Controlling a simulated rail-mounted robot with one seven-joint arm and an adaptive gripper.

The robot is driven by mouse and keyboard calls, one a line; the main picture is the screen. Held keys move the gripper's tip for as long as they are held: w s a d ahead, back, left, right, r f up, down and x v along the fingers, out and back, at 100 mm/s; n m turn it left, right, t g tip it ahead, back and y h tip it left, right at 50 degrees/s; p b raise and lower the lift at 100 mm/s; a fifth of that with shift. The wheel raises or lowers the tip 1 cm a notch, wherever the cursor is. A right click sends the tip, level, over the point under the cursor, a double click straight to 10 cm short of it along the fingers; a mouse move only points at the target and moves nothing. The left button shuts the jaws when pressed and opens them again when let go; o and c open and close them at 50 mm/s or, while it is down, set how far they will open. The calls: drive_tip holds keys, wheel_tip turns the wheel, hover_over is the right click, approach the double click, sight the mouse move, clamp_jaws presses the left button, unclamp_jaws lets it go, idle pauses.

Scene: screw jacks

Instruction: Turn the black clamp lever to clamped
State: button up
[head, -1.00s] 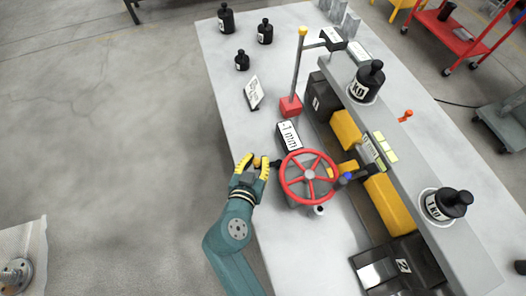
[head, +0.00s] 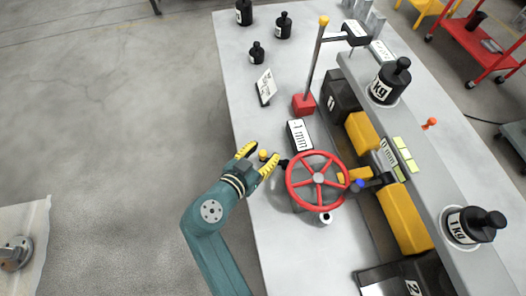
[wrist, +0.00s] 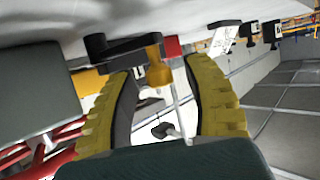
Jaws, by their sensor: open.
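A short black lever (wrist: 128,46) with a yellow knob (wrist: 155,66) at its end shows in the wrist view; I take it for the clamp lever. In the head view the yellow knob (head: 262,155) lies beside the black-and-white "1 mm" sign, left of the red handwheel (head: 318,180). My gripper (head: 258,157) is open, its yellow-padded fingers on either side of the knob. In the wrist view the knob appears between the fingers (wrist: 168,95), with gaps at both sides. Contact cannot be told. The lever's pivot is largely hidden in the head view.
The handwheel stands close to the right of my gripper. A red block with a tall post (head: 304,103) stands behind, near a tilted sign (head: 265,87). A grey beam (head: 415,155) carries black weights. Open floor (head: 110,130) lies left of the table (head: 262,230).

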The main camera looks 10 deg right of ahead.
drive_tip(key=v, duration=1.2)
drive_tip(key=shift+c, duration=0.4)
